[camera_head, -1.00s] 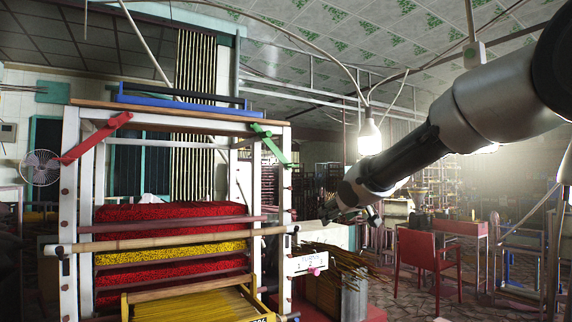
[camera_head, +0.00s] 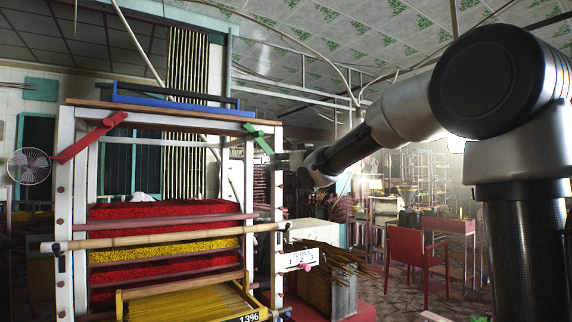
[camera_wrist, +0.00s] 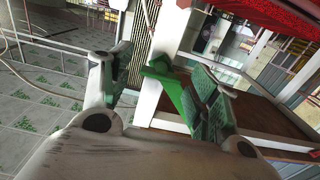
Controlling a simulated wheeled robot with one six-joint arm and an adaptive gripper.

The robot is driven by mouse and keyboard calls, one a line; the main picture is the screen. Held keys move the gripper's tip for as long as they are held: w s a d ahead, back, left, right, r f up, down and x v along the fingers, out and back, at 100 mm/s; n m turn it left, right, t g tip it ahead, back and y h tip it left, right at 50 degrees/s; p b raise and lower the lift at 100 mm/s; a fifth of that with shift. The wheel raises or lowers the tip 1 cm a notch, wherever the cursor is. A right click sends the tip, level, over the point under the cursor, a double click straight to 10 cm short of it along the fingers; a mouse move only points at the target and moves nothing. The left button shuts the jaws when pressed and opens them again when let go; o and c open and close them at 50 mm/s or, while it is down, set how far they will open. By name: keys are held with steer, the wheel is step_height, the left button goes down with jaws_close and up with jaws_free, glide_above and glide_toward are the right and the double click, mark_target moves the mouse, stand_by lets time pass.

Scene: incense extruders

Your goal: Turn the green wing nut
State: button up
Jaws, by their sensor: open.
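The green wing nut (camera_head: 260,138) is a flat, elongated piece on the upper right post of the white frame, tilted down to the right. My gripper (camera_head: 285,159) is just right of it in the head view, where its fingers are small and hard to make out. In the wrist view, the green wing nut (camera_wrist: 178,88) shows between the two spread fingers of my gripper (camera_wrist: 162,72), closer to the right finger. The fingers are open and hold nothing. I cannot tell whether the right finger touches the nut.
The white frame (camera_head: 66,190) holds stacked red and yellow incense bundles (camera_head: 165,246). A red wing nut (camera_head: 92,137) is on its left post. A bamboo pole (camera_head: 165,239) crosses the front.

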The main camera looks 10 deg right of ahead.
steer(key=c, duration=1)
steer(key=shift+n, duration=0.3)
steer(key=shift+s+a+f+n, duration=0.1)
steer(key=shift+f+n, duration=0.05)
steer(key=shift+n, duration=4.55)
steer(key=shift+a+f+n, duration=0.1)
steer(key=shift+f+n, duration=0.05)
steer(key=shift+n, duration=4.55)
